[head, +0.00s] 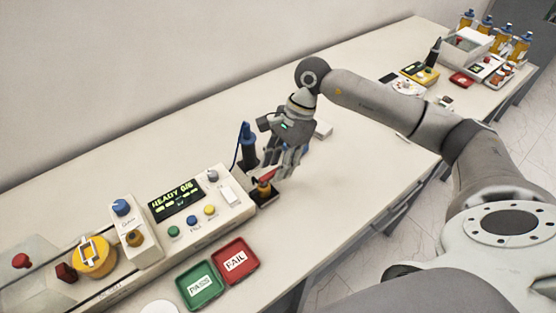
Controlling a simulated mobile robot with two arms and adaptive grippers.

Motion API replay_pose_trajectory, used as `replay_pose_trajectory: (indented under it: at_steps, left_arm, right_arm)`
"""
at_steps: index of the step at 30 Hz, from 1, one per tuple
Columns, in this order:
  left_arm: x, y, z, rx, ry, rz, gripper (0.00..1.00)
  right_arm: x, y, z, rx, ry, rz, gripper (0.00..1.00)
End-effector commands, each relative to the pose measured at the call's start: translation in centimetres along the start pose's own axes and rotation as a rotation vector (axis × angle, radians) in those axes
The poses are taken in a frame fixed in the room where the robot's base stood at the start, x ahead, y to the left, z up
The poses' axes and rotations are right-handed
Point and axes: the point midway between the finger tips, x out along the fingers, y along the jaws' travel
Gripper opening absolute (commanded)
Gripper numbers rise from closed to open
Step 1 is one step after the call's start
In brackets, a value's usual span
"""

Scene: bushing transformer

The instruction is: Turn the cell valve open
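A small fitting with a red lever (267,176) and an orange-brown body stands at the right end of the test console; it looks like the cell valve. My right gripper (279,168) points down just above and to the right of it, with its fingers spread apart. The fingertips are very close to the red lever; I cannot tell whether they touch it. No object shows between the fingers. My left gripper is out of view.
The console (190,212) reads READY 0/6. A dark blue-topped post (248,146) stands just behind the gripper. Green (201,287) and red (235,260) trays lie in front. Bottles and boxes fill the bench's far right end. Mid-bench right of the gripper is mostly clear.

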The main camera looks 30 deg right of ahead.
Motion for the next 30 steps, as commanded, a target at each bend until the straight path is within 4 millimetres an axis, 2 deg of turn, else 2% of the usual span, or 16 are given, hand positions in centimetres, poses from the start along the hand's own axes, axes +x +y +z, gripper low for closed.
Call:
replay_pose_trajectory:
  at_steps: [8,17,25,30]
  left_arm:
    - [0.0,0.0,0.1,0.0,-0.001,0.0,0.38]
    - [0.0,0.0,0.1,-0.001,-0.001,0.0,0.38]
    - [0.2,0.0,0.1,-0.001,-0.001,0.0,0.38]
    - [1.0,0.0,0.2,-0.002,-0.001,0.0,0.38]
  right_arm:
    - [0.3,0.0,0.0,0.0,0.0,0.0,0.36]
    - [0.2,0.0,0.0,0.0,0.0,0.0,0.0]
    - [0.3,0.1,-0.1,0.01,0.0,-0.005,0.0]
    - [0.4,0.3,-0.1,0.058,0.002,-0.025,0.0]
